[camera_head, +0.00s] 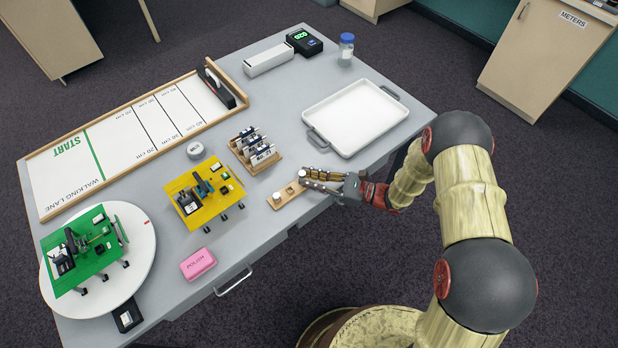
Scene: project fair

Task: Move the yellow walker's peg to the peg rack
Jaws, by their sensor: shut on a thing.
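The yellow walker (208,207) stands on the grey table left of centre, with a dark mechanism and a white part on its top. The peg rack (283,201), a small wooden strip near the front edge, has a white-topped peg (276,196) at its left end and a bare socket in the middle. My gripper (303,179) is at the rack's right end, low over it, shut on a small pale peg. The fingers mostly hide this peg, and I cannot tell whether it sits in the rack.
A wooden holder (264,166) with several small cards stands behind the rack. A white tray (355,118) lies behind my gripper. A pink block (198,264) and a green walker on a white disc (145,262) are to the left. The walking lane (115,143) lies behind.

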